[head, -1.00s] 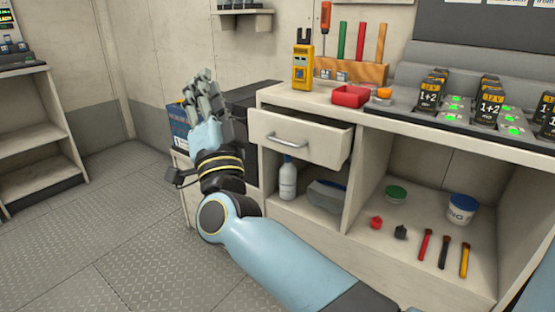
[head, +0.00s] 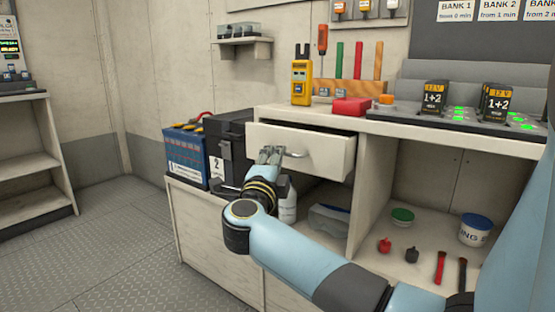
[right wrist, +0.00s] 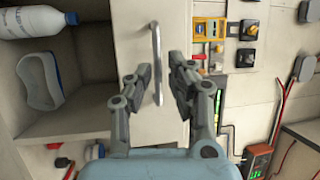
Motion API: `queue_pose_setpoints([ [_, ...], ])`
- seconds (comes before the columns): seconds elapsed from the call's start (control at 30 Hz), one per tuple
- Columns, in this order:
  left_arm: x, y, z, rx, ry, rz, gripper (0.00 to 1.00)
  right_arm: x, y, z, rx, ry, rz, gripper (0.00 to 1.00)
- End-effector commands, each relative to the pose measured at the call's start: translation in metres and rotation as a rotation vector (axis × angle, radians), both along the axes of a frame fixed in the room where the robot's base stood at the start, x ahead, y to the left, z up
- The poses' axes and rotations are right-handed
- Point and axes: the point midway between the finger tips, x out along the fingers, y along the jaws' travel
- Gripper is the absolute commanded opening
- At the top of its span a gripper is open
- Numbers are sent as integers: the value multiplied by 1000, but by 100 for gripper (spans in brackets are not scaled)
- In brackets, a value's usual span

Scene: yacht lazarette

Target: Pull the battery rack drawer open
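The drawer (head: 312,153) under the counter has a pale front and a metal bar handle (head: 293,154). It stands slightly out of the cabinet, with a dark gap along its top. My right gripper (head: 269,156) is at the left part of the handle. In the right wrist view the handle (right wrist: 157,65) runs up and down the picture against the drawer front (right wrist: 135,30). The fingers of my right gripper (right wrist: 161,78) are apart, one on each side of the handle. I cannot tell whether they touch it. My left gripper is not in view.
A red tray (head: 352,106), a yellow meter (head: 301,83) and battery packs (head: 433,98) are on the counter. A white bottle (head: 288,206) stands in the compartment below the drawer. A blue battery (head: 186,155) is left of the drawer. The floor (head: 110,240) at left is clear.

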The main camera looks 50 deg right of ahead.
Motion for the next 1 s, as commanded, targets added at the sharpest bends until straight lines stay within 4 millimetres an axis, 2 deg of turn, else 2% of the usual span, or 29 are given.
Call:
queue_pose_setpoints([
  [0.2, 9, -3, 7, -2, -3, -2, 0, 9, -18, 2, -1, 2, 0, 19],
  [0.47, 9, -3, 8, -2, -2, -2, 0, 10, -19, 3, 0, 1, 0, 19],
  [0.5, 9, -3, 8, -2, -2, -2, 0, 10, -19, 3, 0, 1, 0, 18],
  [0.63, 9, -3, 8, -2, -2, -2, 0, 10, -19, 3, 0, 1, 0, 1],
  [1.0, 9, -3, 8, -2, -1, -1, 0, 10, -19, 5, -3, -1, 0, 0],
])
